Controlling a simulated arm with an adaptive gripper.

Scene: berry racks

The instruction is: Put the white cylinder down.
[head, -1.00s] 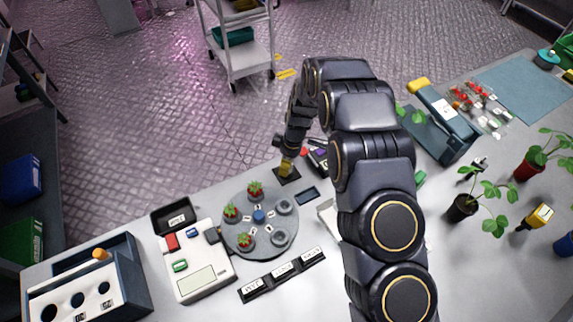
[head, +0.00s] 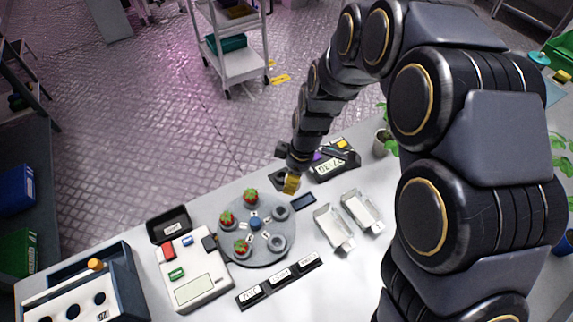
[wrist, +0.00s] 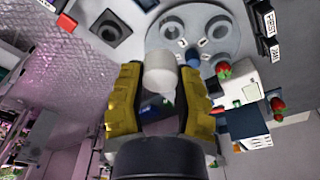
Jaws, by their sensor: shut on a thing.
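The white cylinder (wrist: 160,70) stands out between the yellow fingers of my gripper (wrist: 160,100) in the wrist view. The fingers are shut on it. In the head view my gripper (head: 291,184) points down near the back edge of the table, just behind the round grey carousel (head: 268,257). The cylinder cannot be made out there. A dark square holder (head: 280,180) is partly hidden by my gripper. In the wrist view this holder (wrist: 97,36) shows a round hole, up and left of the cylinder and apart from it.
The carousel carries strawberries (head: 250,196) and empty grey cups (head: 277,243). A small dark tray (head: 304,201) lies right of my gripper, with two clear trays (head: 333,228) beyond. A white scale-like box (head: 195,268) and label blocks (head: 280,277) stand in front. My arm covers the right side.

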